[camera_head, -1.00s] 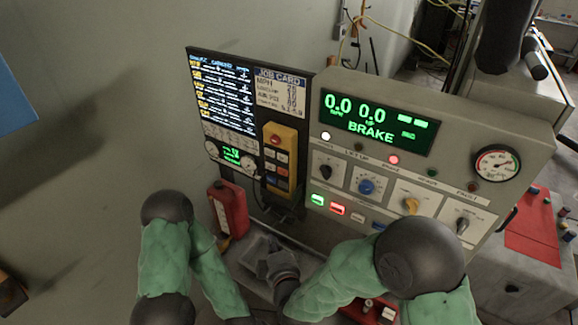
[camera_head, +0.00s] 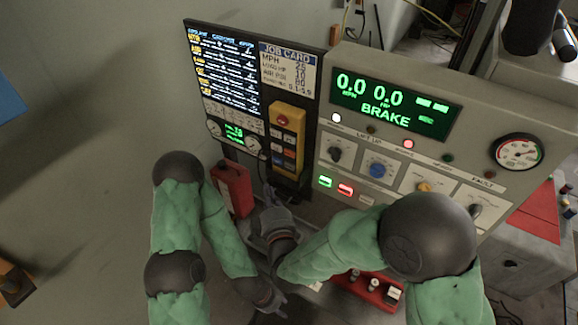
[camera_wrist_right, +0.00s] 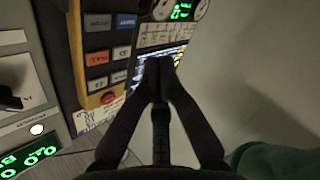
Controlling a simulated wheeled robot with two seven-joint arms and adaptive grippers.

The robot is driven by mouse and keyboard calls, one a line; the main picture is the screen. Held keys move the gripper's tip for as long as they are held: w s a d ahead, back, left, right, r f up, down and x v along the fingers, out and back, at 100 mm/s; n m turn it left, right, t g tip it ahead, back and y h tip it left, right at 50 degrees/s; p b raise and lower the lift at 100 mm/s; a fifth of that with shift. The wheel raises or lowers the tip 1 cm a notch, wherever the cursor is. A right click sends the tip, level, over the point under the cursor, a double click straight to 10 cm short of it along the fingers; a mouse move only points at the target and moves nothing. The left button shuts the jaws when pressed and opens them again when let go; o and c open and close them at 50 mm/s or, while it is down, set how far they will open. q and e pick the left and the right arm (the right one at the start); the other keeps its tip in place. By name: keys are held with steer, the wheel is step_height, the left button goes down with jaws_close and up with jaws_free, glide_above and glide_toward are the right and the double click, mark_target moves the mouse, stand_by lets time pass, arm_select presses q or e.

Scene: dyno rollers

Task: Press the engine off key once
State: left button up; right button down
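The orange handheld keypad (camera_head: 286,119) hangs on the front of the console, with several dark, red and blue keys. It also shows upside down in the right wrist view (camera_wrist_right: 88,78); its key labels are too small to read surely, so I cannot tell which is engine off. My right gripper (camera_head: 268,197) is just below the keypad. In the right wrist view its two fingertips (camera_wrist_right: 159,62) meet, empty, to the right of the keys; I cannot tell the gap in depth. My left gripper (camera_head: 275,303) is low, below the right one, its fingers small and unclear.
The grey console (camera_head: 410,165) with knobs and a green BRAKE display (camera_head: 390,105) is right. A red can (camera_head: 232,188) stands below the screen. A red tray (camera_head: 368,290) lies low at the right.

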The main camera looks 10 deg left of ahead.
mark_target(289, 166)
steer(key=shift+w+d+b, duration=0.1)
steer(key=shift+w+d, duration=0.35)
steer(key=shift+w, duration=0.7)
steer(key=shift+w+d+b, duration=0.15)
steer(key=shift+w+d, duration=0.25)
steer(key=shift+w, duration=0.8)
steer(key=shift+w+d+b, duration=0.1)
steer(key=shift+w+d, duration=0.35)
steer(key=shift+w, duration=0.7)
steer(key=shift+w, duration=0.1)
steer(key=shift+w+d+b, duration=0.15)
steer(key=shift+w+b, duration=0.15)
steer(key=shift+w+d, duration=0.15)
steer(key=shift+w, duration=0.25)
steer(key=shift+s, duration=0.15)
steer(key=shift+s+a+b, duration=0.3)
steer(key=shift+s+b, duration=0.05)
steer(key=shift+s, duration=0.3)
